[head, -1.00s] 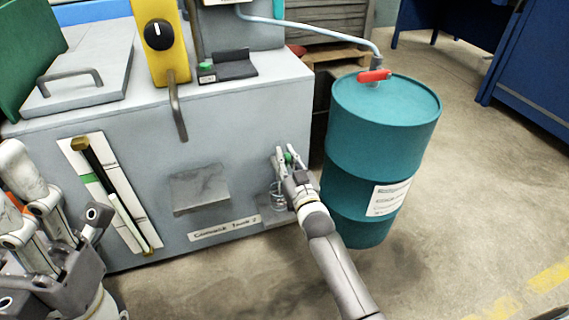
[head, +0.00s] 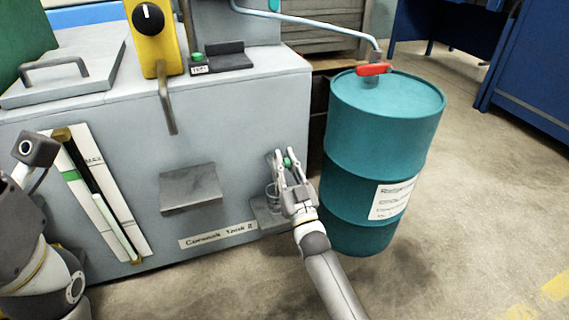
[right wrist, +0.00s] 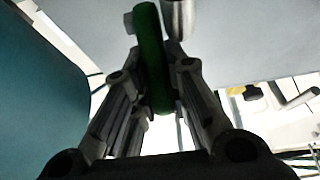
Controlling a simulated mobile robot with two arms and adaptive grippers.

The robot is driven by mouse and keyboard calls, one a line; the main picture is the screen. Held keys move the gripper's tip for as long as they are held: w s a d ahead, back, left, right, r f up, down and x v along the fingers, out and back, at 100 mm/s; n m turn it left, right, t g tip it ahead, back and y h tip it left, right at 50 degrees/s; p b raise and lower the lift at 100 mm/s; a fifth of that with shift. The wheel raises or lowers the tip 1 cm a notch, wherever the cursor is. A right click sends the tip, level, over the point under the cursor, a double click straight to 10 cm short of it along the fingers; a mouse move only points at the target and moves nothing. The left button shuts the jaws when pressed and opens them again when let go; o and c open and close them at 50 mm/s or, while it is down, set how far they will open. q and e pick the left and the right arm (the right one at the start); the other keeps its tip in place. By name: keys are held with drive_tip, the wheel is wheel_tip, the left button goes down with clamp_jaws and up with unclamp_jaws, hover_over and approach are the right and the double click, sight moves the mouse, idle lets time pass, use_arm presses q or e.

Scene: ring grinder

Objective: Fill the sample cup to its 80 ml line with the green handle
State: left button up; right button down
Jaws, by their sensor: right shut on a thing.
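The green handle (head: 288,162) sits low on the right end of the grey tank's front. My right gripper (head: 283,157) is shut on it. In the right wrist view, the green handle (right wrist: 151,55) stands between the two fingers of my right gripper (right wrist: 155,88), with a metal pipe end (right wrist: 178,18) beside it. The clear sample cup (head: 272,196) stands on a small grey ledge (head: 266,214) below the handle, partly hidden by my gripper. Its line and liquid level are too small to read. My left arm is at the left edge; its fingers cannot be made out.
A teal drum (head: 385,130) with a red handle (head: 374,69) stands close right of my right arm. The tank front carries a level gauge (head: 100,195) and a grey block (head: 190,188). A yellow dial box (head: 155,38) is above. Floor at right is clear.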

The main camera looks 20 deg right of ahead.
drive_tip(key=c, duration=1.4)
unclamp_jaws()
drive_tip(key=shift+s, duration=0.1)
drive_tip(key=v, duration=1.2)
